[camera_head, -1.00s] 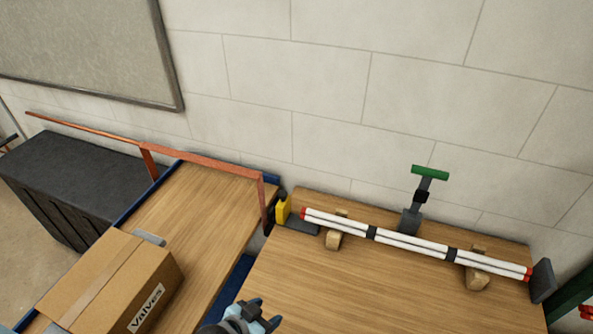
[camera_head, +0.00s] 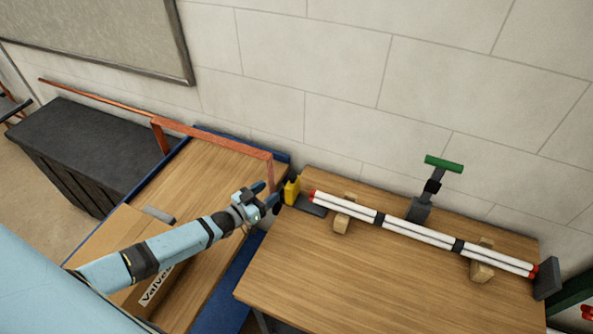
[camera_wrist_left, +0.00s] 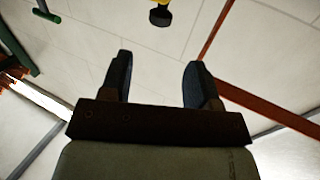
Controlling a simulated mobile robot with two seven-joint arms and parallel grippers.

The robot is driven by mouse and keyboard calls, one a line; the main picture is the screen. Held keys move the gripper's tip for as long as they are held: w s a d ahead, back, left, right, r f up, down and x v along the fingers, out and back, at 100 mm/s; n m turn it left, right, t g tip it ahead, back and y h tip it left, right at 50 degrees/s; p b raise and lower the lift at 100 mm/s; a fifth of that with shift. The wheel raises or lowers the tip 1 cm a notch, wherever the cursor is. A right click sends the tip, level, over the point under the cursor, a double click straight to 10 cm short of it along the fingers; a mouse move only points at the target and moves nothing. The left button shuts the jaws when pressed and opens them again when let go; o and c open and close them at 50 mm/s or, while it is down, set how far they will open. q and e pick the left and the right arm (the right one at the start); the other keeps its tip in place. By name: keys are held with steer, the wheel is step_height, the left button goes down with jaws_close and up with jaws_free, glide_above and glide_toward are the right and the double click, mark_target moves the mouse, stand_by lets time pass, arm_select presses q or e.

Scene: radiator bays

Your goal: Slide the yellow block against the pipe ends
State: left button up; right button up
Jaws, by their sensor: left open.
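The yellow block (camera_head: 292,191) stands on a dark plate (camera_head: 311,207) at the left end of the table, just left of the red pipe ends (camera_head: 312,194). A small gap seems to lie between block and pipe ends. The white pipes (camera_head: 420,236) lie on wooden supports. My left gripper (camera_head: 270,193) is open and empty, close to the left of the block. In the left wrist view its two fingers (camera_wrist_left: 158,85) are apart, and the yellow block (camera_wrist_left: 160,3) with a black knob (camera_wrist_left: 160,17) shows at the top edge. My right gripper is not in view.
An orange rail (camera_head: 215,143) runs behind and beside my left gripper, with an upright close by. A cardboard box (camera_head: 105,240) lies under my left arm. The table's front (camera_head: 320,285) is clear.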

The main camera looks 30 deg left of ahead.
mark_target(289, 178)
arm_select(q)
steer(key=b+x, duration=0.4)
steer(key=x, duration=0.7)
steer(key=shift+w+d+f, duration=0.1)
steer(key=shift+w+f, duration=0.05)
steer(key=shift+w+d+b, duration=0.15)
steer(key=shift+w+b, duration=0.25)
steer(key=shift+w, duration=0.2)
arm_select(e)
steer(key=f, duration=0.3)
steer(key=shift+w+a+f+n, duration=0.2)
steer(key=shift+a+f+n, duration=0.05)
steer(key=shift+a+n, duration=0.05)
